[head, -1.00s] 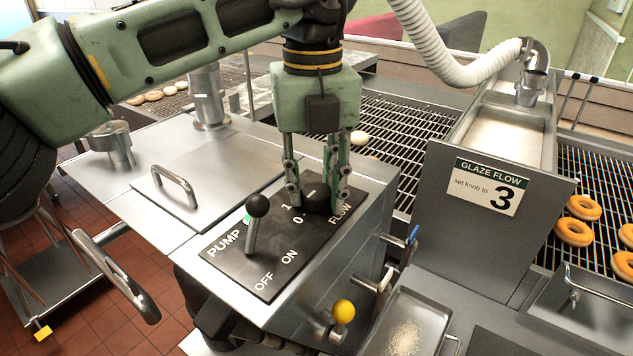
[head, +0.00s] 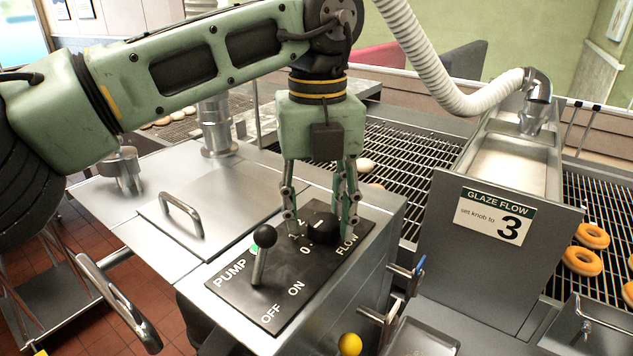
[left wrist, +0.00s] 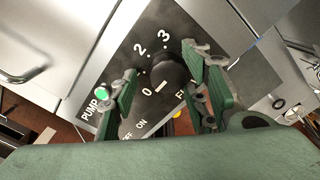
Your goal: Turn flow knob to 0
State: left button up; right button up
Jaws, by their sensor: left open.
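The black flow knob (head: 322,231) sits on the dark control panel (head: 290,290), by the printed word FLOW. In the left wrist view the round knob (left wrist: 173,68) shows a white pointer line aimed at the printed 0; the 2 and 3 are also readable. My left gripper (head: 322,224) points down over the panel, open, with one finger on each side of the knob and visible gaps between. The left gripper (left wrist: 160,88) also shows its spread green fingers in the left wrist view. My right gripper is out of view.
The pump lever (head: 260,257) with a black ball stands left of the knob. A yellow ball handle (head: 350,344) is below the panel. A sign (head: 495,216) reads GLAZE FLOW, set knob to 3. Doughnuts (head: 582,261) lie on the rack at right.

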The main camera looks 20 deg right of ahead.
aim_at(318, 220)
pick_arm(q)
notch_tip(318, 220, up, 12)
jog(key=shift+f, duration=0.25)
dwell(0.5)
